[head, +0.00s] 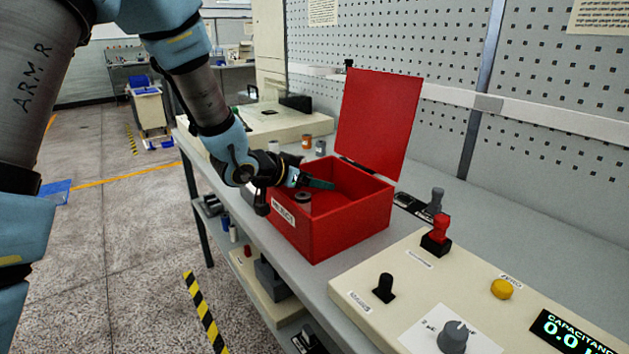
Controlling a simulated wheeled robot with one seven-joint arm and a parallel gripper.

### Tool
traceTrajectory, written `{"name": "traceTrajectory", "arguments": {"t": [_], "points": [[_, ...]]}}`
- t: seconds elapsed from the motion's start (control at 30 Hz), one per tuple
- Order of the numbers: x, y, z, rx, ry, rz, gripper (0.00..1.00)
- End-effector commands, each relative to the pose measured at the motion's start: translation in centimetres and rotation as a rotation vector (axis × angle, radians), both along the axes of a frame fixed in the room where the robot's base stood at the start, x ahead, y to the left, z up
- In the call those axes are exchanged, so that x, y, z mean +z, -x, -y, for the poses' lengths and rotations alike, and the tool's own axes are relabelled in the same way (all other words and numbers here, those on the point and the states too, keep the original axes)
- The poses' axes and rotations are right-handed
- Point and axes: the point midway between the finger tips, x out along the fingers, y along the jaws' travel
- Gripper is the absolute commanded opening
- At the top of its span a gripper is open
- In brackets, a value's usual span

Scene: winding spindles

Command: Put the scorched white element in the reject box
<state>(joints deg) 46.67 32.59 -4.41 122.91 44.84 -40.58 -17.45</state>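The red reject box (350,224) stands on the bench with its lid (378,122) raised and a "REJECT" label on its front. My gripper (318,183) reaches over the box's left wall, with its teal finger over the opening. A small dark, ring-topped cylinder (303,200) shows just below the gripper, at the near left part of the box opening. It may be the scorched element; I cannot tell whether it is held or loose. The finger gap is not clear. A small whitish cylinder (273,146) stands behind my wrist.
An orange-brown cylinder (306,142) and a grey-blue cylinder (320,148) stand behind the box. A cream control panel (400,275) with a red switch (437,232), knobs and a capacitance display (572,335) fills the near right. A pegboard wall rises behind the bench.

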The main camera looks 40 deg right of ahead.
Motion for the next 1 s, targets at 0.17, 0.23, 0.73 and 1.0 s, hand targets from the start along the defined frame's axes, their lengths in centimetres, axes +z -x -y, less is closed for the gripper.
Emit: {"name": "traceTrajectory", "arguments": {"t": [0.17, 0.23, 0.73, 1.0], "points": [[1.8, 0.0, -0.1, 0.0, 0.001, 0.001, 0.76], [2.0, 0.0, -1.5, 0.004, 0.002, 0.002, 0.76], [6.6, 1.0, -9.7, 0.002, 0.002, 0.001, 0.76], [6.9, 1.2, -10.5, 0.0, 0.0, 0.0, 0.76]]}}
